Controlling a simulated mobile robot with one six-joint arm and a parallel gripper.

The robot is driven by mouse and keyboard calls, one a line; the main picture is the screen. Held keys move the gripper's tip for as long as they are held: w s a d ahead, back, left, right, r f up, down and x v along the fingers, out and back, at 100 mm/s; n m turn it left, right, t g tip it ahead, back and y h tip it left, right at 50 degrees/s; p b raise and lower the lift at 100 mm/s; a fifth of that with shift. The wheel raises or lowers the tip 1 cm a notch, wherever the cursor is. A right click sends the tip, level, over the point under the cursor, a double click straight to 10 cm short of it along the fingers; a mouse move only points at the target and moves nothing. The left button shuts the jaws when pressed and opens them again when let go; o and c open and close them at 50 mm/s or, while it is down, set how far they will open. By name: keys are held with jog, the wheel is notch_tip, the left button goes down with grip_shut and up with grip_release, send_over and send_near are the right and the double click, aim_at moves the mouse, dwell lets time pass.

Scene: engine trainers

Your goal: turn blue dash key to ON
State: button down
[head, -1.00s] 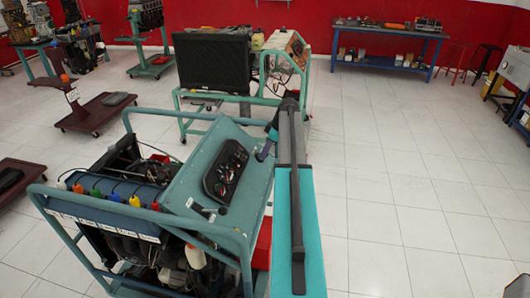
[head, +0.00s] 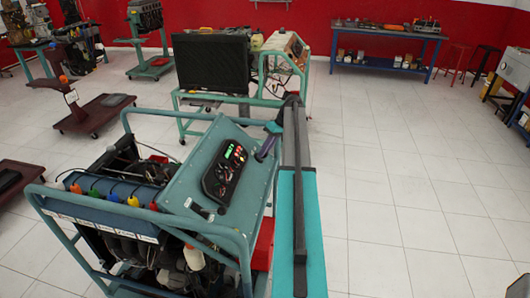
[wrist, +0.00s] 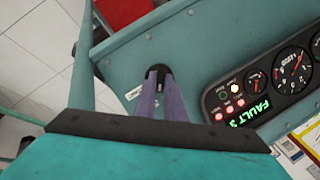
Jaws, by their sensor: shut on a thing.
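The blue-green dash panel (head: 190,178) sits on the engine trainer in the head view, and it fills the upper part of the wrist view (wrist: 205,50). My gripper (wrist: 160,73) has its two purple fingers shut on the key (wrist: 158,67), of which only a dark round part shows at the fingertips. In the head view my gripper (head: 260,157) reaches the panel's right side, and the key cannot be made out there. The instrument cluster (head: 225,172) is lit. In the wrist view its display (wrist: 248,112) shows green "FAULT" text, with red and white lamps above.
The teal frame rail (head: 150,215) runs around the trainer, and a rail (wrist: 82,60) also passes left of my fingers. A red part (wrist: 120,12) lies beyond the panel. Open tiled floor (head: 400,200) lies to the right.

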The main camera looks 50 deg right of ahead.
jog(key=shift+f+m, duration=0.2)
jog(key=shift+m, duration=0.3)
jog(key=shift+s+y, duration=0.1)
jog(key=shift+y, duration=0.2)
jog(key=c, duration=1.8)
grip_release()
jog(key=shift+c, duration=0.2)
jog(key=shift+d+r, duration=0.1)
jog(key=shift+r, duration=0.05)
jog(key=b+v, duration=0.4)
jog(key=v, duration=0.9)
jog(key=shift+r, duration=0.3)
jog(key=shift+f, duration=0.1)
